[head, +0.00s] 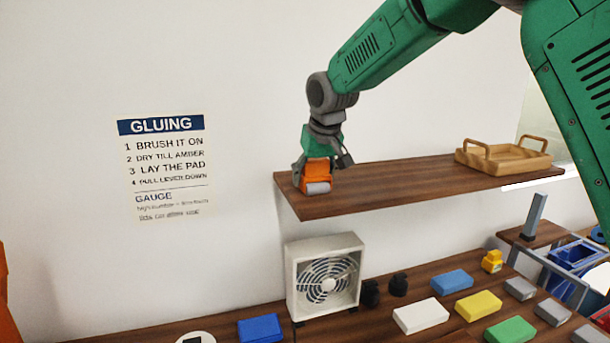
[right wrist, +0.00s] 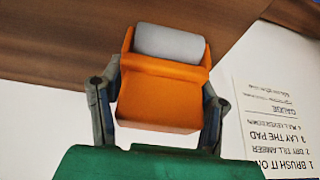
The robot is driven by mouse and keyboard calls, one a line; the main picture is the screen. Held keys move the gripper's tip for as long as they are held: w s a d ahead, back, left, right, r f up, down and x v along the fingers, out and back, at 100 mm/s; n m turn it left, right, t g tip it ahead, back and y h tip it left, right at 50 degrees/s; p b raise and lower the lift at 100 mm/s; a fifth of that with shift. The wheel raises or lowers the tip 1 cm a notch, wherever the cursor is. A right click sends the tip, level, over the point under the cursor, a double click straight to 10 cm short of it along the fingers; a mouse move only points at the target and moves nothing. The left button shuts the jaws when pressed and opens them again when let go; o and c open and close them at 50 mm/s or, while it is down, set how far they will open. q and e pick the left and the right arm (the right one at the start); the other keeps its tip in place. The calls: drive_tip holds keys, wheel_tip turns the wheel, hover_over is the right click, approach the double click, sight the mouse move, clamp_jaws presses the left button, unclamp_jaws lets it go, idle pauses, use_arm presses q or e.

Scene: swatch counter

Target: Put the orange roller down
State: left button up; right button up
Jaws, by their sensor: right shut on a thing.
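The orange roller (head: 316,174) has an orange body and a grey cylinder, and it is at the left end of the wooden wall shelf (head: 400,185). My right gripper (head: 312,170) is shut on it from above. In the right wrist view the roller (right wrist: 160,95) sits between the two fingers of my right gripper (right wrist: 158,105), with its grey cylinder toward the shelf (right wrist: 60,40). Whether the roller touches the shelf top I cannot tell. My left gripper is not in view.
A wooden tray (head: 503,158) stands on the shelf's right part; the shelf between is clear. Below are a white box fan (head: 325,276), coloured blocks (head: 478,305) and a yellow roller-like item (head: 491,261) on the counter. A gluing sign (head: 165,165) hangs on the wall.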

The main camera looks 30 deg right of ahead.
drive_tip(key=shift+s+d+f, duration=0.1)
drive_tip(key=shift+d+f, duration=0.35)
drive_tip(key=shift+d, duration=0.3)
drive_tip(key=shift+s+d+f, duration=0.15)
drive_tip(key=shift+d+f, duration=0.05)
drive_tip(key=shift+f, duration=0.05)
drive_tip(key=shift+s+a+f, duration=0.1)
drive_tip(key=shift+a, duration=0.1)
drive_tip(key=shift+s+a, duration=0.15)
drive_tip(key=shift+a, duration=0.2)
drive_tip(key=o, duration=1.5)
drive_tip(key=shift+a, duration=0.3)
drive_tip(key=shift+w+a, duration=0.2)
drive_tip(key=shift+w+d, duration=0.15)
drive_tip(key=shift+w, duration=0.1)
drive_tip(key=shift+d+r, duration=0.15)
drive_tip(key=shift+r, duration=0.25)
use_arm(q)
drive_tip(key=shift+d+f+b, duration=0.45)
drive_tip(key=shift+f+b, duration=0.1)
drive_tip(key=shift+b, duration=0.15)
use_arm(e)
drive_tip(key=v, duration=1.3)
drive_tip(key=shift+w, duration=0.15)
